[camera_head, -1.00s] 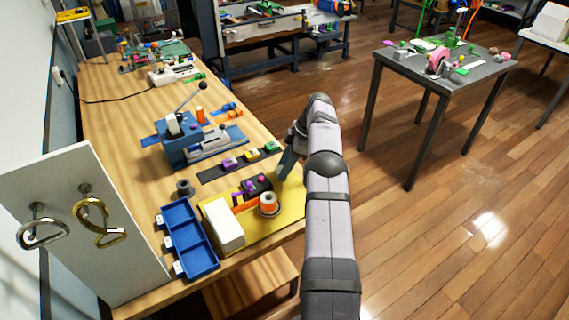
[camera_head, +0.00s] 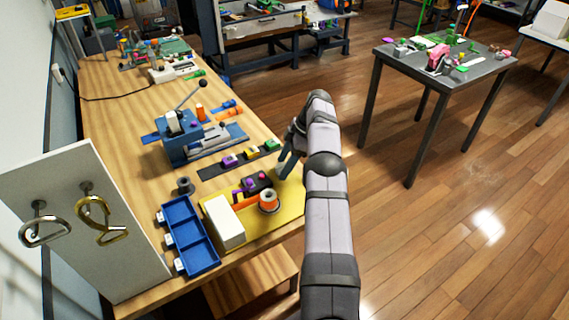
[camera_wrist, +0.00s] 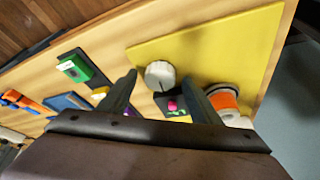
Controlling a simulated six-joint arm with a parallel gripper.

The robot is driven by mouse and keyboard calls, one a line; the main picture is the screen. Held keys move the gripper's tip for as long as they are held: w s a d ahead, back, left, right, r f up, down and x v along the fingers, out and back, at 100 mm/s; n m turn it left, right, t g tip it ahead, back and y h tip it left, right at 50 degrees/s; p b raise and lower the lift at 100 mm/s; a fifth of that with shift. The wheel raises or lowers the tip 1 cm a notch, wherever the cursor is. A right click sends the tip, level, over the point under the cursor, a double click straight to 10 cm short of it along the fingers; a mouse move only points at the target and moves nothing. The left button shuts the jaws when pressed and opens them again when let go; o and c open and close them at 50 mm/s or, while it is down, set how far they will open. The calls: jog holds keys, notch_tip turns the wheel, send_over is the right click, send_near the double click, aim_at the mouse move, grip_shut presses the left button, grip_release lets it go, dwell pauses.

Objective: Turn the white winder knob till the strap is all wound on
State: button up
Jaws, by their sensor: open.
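The white winder knob (camera_wrist: 160,75) stands on the yellow board (camera_wrist: 225,50) in the wrist view. My gripper (camera_wrist: 157,78) is open, its two fingers on either side of the knob in the picture; I cannot tell whether they touch it. In the head view my gripper (camera_head: 283,172) is over the far right part of the yellow board (camera_head: 285,218), and the knob cannot be made out there. The orange strap (camera_head: 245,204) runs between a white block (camera_head: 225,222) and a spool (camera_head: 269,200). The spool also shows beside the right finger in the wrist view (camera_wrist: 222,98).
A blue tray (camera_head: 188,238) lies left of the white block. A dark strip with coloured pieces (camera_head: 238,160) and a blue machine (camera_head: 185,138) stand farther back. A white panel with metal hooks (camera_head: 85,225) rises at the front left.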

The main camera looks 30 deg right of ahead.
jog(key=shift+d+r, duration=0.15)
jog(key=shift+r, duration=0.25)
jog(key=p+v, duration=0.6)
jog(key=shift+r, duration=0.15)
jog(key=shift+s+d, duration=0.1)
jog(key=shift+s, duration=0.1)
dwell(0.3)
